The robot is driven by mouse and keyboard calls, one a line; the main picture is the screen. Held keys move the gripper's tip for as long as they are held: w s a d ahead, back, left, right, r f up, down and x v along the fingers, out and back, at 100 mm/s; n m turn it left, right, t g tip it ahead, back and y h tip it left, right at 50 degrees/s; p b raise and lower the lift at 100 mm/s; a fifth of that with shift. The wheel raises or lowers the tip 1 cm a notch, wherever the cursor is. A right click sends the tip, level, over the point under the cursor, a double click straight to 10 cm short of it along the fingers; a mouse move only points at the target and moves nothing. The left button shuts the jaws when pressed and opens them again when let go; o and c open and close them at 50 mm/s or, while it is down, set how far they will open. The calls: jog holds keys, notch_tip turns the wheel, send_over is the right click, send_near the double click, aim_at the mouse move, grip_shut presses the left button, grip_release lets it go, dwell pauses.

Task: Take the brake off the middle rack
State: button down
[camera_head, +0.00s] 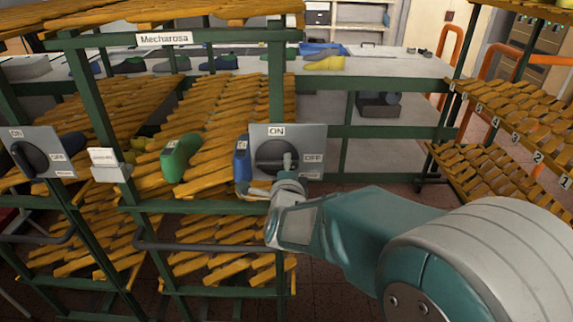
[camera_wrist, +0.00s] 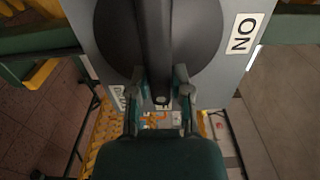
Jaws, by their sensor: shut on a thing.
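The middle rack (camera_head: 215,35) has a green frame, slanted yellow slats and a "Mecharosa" sign. On its right front post is a grey brake panel (camera_head: 311,135) marked ON at the top and OFF at the right. Its round black brake knob (camera_head: 270,154) has a raised bar handle, which also fills the upper middle of the wrist view (camera_wrist: 154,45). My gripper (camera_head: 288,168) reaches the knob from the front right. In the wrist view its fingers (camera_wrist: 158,94) are on either side of the handle, closed on it. The gripper partly hides the knob's lower right.
A similar brake panel (camera_head: 32,150) stands at the left. A green shoe last (camera_head: 180,158) and a blue one (camera_head: 242,160) sit on the middle rack. A numbered rack (camera_head: 505,115) stands at the right. Bare floor (camera_head: 345,290) shows right of the middle rack.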

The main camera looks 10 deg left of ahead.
jog(key=shift+f, duration=0.35)
jog(key=c, duration=0.6)
grip_release()
jog(key=shift+o, duration=0.3)
jog(key=shift+r, duration=0.1)
jog(key=v, duration=1.2)
